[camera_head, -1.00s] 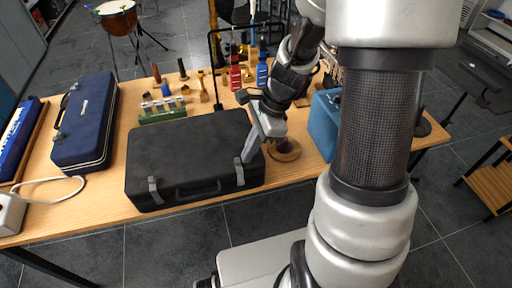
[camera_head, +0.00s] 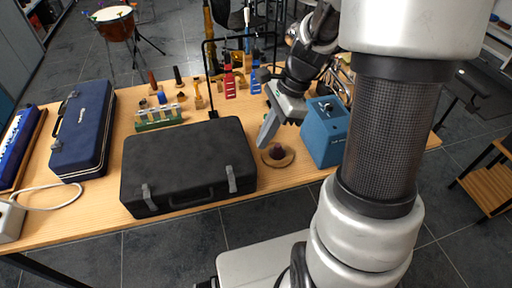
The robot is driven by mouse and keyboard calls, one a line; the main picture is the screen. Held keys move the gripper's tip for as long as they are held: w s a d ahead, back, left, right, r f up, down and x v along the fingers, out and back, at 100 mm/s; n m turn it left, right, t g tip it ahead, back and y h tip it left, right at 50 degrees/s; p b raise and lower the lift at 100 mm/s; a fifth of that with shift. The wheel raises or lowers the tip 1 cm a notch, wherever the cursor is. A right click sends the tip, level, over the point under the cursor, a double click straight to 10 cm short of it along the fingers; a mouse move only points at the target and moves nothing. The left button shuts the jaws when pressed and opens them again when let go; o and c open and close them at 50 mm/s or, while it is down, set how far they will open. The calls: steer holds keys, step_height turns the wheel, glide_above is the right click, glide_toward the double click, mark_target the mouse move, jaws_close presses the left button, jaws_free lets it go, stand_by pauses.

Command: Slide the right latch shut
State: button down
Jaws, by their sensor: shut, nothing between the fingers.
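The black case (camera_head: 188,158) lies closed on the wooden table, with its front side facing me. Its right latch (camera_head: 231,179) is a grey strip at the front right edge, and its left latch (camera_head: 149,197) is a similar grey strip at the front left. The handle (camera_head: 191,200) is between them. I cannot tell from this view whether either latch is fully seated. My gripper (camera_head: 264,141) is shut and empty, to the right of the case and above the table, apart from the right latch. Nothing hides the right latch.
A round wooden piece with a dark purple lump (camera_head: 277,154) sits just right of my gripper. A blue box (camera_head: 325,131) stands further right. A blue case (camera_head: 83,130) lies at left. A black stand (camera_head: 211,80) and several small colored items are behind the black case.

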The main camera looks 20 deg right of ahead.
steer(key=shift+v, duration=1.35)
steer(key=s+a+r+n+t+h+p, duration=0.1)
steer(key=s+r+n+t+p, duration=0.1)
steer(key=r+n, duration=0.4)
steer(key=s+a+r+n+t+h+p, duration=0.1)
steer(key=s+r+n+p, duration=0.4)
steer(key=r, duration=0.6)
steer(key=s+a+r+n+t+h+p, duration=0.1)
steer(key=s+r+n+t+h+p, duration=0.1)
steer(key=s+r+n+p, duration=0.2)
step_height(320, 180, up, 4)
steer(key=s+n, duration=0.1)
steer(key=n, duration=0.2)
steer(key=shift+s+t, duration=0.2)
steer(key=shift+t, duration=0.1)
steer(key=shift+r, duration=0.15)
